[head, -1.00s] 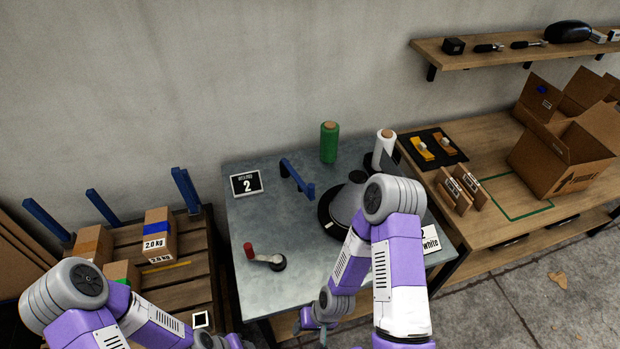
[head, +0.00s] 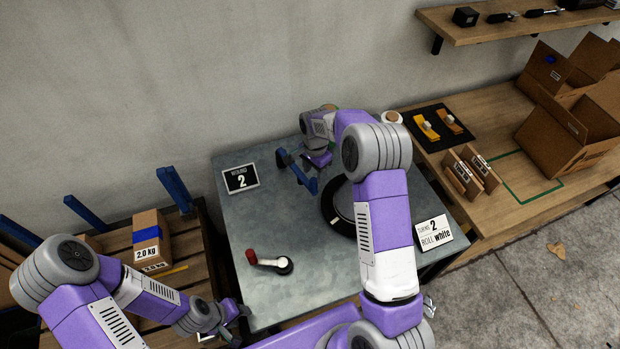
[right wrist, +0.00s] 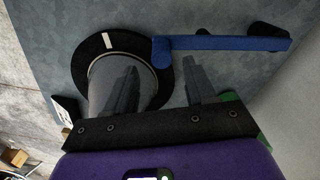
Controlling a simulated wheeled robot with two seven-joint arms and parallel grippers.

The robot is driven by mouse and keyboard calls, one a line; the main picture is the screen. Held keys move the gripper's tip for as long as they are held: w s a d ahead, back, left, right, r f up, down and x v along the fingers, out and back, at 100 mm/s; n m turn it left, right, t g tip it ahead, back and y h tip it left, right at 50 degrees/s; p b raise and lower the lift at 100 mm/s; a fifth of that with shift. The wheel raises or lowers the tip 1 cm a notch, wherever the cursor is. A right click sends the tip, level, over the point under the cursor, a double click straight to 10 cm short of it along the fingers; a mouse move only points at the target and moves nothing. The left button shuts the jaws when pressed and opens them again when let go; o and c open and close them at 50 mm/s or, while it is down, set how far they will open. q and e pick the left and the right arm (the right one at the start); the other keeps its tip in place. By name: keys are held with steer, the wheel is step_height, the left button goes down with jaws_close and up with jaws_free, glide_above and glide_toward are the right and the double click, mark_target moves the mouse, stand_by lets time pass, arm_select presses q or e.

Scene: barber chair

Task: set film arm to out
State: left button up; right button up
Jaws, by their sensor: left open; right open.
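In the right wrist view the film arm (right wrist: 225,43) lies beyond my open, empty right gripper (right wrist: 158,82), with one end near the black disc (right wrist: 92,52). I see no contact between the fingers and the bar. In the head view the disc (head: 337,208) is partly hidden by my right arm. My left gripper (head: 240,312) is open by the table's front left edge.
A crank with a red knob (head: 270,262) stands on the table's front left. Cards stand at the back left (head: 240,179) and right (head: 436,233). The table between crank and film arm is clear.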

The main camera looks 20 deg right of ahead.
mark_target(314, 180)
steer(key=shift+w+d+f, duration=0.1)
steer(key=shift+w+f, duration=0.15)
steer(key=shift+f, duration=0.1)
step_height(314, 180, down, 7)
steer(key=shift+s+r, duration=0.1)
steer(key=shift+r, duration=0.1)
steer(key=shift+c, duration=0.3)
jaws_close()
